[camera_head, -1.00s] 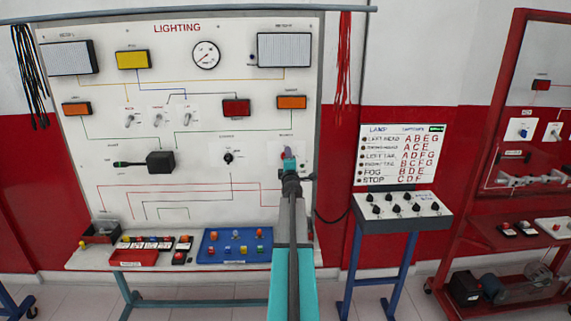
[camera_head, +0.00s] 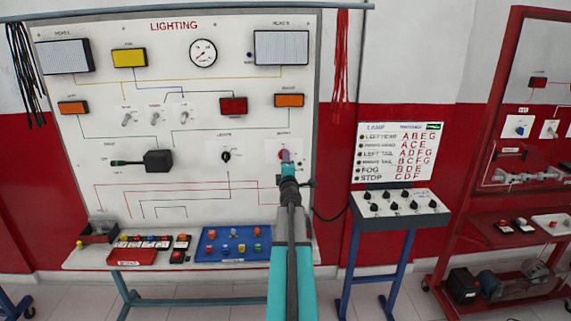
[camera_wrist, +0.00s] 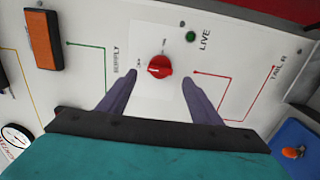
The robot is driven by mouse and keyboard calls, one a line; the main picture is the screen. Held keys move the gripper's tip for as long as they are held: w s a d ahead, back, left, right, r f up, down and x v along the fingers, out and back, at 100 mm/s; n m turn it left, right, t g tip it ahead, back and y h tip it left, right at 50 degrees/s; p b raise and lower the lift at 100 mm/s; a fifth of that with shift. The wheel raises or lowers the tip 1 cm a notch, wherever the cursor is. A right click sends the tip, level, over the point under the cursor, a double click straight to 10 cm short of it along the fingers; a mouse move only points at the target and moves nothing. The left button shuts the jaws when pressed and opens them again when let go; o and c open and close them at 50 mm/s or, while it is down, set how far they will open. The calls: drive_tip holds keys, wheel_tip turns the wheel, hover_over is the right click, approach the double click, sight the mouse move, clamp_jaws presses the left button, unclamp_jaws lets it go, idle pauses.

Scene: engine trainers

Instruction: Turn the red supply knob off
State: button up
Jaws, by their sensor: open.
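The red supply knob (camera_wrist: 159,66) sits on a white plate on the lighting board, with "SUPPLY" printed beside it and a green "LIVE" lamp (camera_wrist: 190,36) nearby. In the wrist view my gripper (camera_wrist: 156,80) is open, with one purple finger on each side of the knob and gaps between the fingers and the knob. I cannot tell how far the fingertips are from the board. In the head view my gripper (camera_head: 286,157) is at the board's lower right and hides most of the knob, with a bit of red showing beside it.
The lighting board (camera_head: 110,190) carries lamps, switches, a gauge and a black stalk box (camera_head: 158,161). A blue tray (camera_head: 232,257) and a red tray (camera_head: 131,257) stand on the shelf below. A switch console (camera_head: 399,208) stands to the right. Red cables (camera_head: 341,60) hang at the board's right edge.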

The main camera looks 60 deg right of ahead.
drive_tip(key=v, duration=0.8)
drive_tip(key=shift+s+a+r, duration=0.1)
idle(0.8)
